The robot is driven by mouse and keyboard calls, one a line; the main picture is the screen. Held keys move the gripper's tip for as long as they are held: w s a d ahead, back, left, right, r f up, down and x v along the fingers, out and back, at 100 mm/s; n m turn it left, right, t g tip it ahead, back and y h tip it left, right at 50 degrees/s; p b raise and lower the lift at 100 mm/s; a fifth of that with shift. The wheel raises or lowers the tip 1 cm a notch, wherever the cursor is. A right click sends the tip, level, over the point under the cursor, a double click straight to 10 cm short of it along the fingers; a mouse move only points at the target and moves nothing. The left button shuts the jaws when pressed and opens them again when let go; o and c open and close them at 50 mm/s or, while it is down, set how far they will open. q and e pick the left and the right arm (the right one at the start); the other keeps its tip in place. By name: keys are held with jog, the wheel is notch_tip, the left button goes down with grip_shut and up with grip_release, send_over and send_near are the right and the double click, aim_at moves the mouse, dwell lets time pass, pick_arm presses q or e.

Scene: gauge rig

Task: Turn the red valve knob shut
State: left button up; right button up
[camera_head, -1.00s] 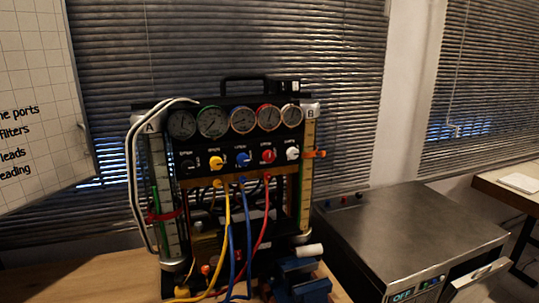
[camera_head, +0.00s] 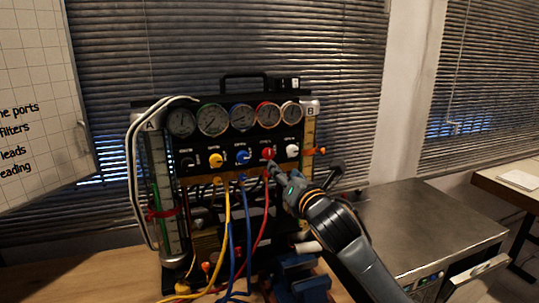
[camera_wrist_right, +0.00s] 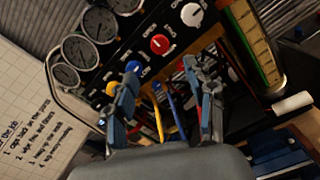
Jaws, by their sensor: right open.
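The red valve knob (camera_head: 268,154) is on the black panel of the gauge rig, between the blue knob (camera_head: 242,157) and the white knob (camera_head: 292,150). In the right wrist view the red knob (camera_wrist_right: 159,44) shows beyond and above the fingertips, with nothing around it. My right gripper (camera_head: 276,171) is just below and to the right of the red knob in the head view. In the right wrist view its two fingers (camera_wrist_right: 160,76) are apart with nothing held between them. My left gripper is not in view.
Yellow, blue and red hoses (camera_head: 262,225) hang below the panel. A row of gauges (camera_head: 241,118) sits above the knobs. A blue vise-like object (camera_head: 298,275) stands at the front right. A metal-topped unit (camera_head: 425,220) is to the right.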

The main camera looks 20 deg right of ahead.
aim_at(269, 155)
jog(key=w+p, duration=0.1)
jog(key=w, duration=0.3)
jog(key=w+p, duration=0.1)
jog(key=w, duration=0.7)
jog(key=shift+a+p, duration=0.25)
jog(key=shift+p, duration=0.15)
grip_shut()
